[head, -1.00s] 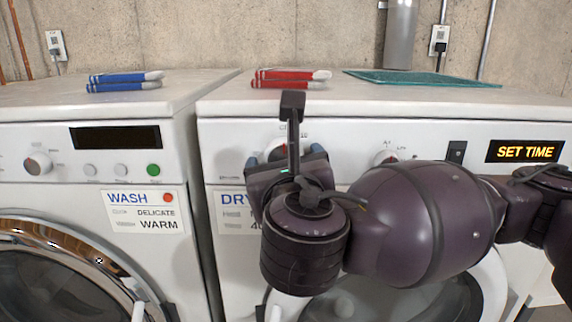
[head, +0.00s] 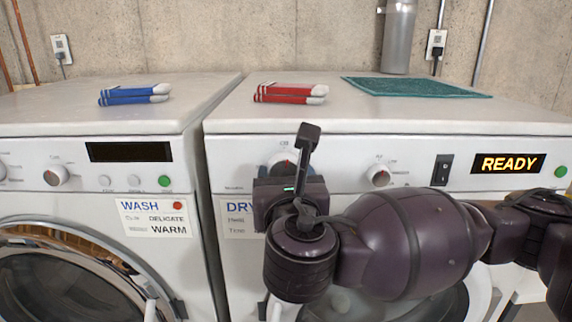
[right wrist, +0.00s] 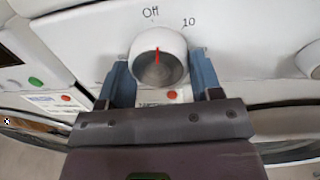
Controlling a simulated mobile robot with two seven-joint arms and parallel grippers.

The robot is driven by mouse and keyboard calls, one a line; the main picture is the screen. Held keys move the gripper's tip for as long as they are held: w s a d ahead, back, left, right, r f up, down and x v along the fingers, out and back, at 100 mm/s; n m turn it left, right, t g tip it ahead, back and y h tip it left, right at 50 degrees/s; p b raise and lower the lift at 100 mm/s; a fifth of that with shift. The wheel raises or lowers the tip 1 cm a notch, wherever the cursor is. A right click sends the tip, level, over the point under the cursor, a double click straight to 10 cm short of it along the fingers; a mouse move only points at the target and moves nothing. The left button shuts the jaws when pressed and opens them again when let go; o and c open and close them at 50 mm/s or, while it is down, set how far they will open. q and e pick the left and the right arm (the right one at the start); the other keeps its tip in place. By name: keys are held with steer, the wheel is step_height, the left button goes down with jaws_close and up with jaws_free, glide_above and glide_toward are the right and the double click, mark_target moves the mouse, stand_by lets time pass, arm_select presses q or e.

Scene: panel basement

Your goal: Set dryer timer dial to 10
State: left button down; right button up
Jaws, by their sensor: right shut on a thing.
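The dryer's timer dial (right wrist: 160,72) is a round white knob with a red pointer line and grey face. In the right wrist view its pointer points up, close to the "Off" mark; "10" is printed to the upper right. The dial's top shows in the head view (head: 284,162), partly hidden by my right gripper (head: 289,188). My right gripper's blue fingers are on either side of the dial, shut on it. The dryer's display (head: 508,163) reads "READY" in yellow. My left gripper is not in view.
A second dryer dial (head: 378,174), a rocker switch (head: 441,170) and a green button (head: 560,172) are to the right. The washer (head: 95,205) stands at the left. Red folded cloths (head: 290,93) and a teal mat (head: 415,87) lie on the dryer top.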

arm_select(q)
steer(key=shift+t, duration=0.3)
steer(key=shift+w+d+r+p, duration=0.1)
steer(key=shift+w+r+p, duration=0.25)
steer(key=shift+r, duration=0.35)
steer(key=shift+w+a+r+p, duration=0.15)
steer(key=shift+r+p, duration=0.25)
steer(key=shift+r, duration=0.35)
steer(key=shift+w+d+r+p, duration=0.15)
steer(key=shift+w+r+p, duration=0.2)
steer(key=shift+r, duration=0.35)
arm_select(e)
steer(key=shift+a+f+m, duration=0.1)
steer(key=shift+a+m, duration=0.05)
steer(key=shift+m, duration=3.25)
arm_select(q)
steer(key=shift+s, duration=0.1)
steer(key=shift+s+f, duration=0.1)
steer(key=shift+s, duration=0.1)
arm_select(e)
steer(key=o, duration=0.9)
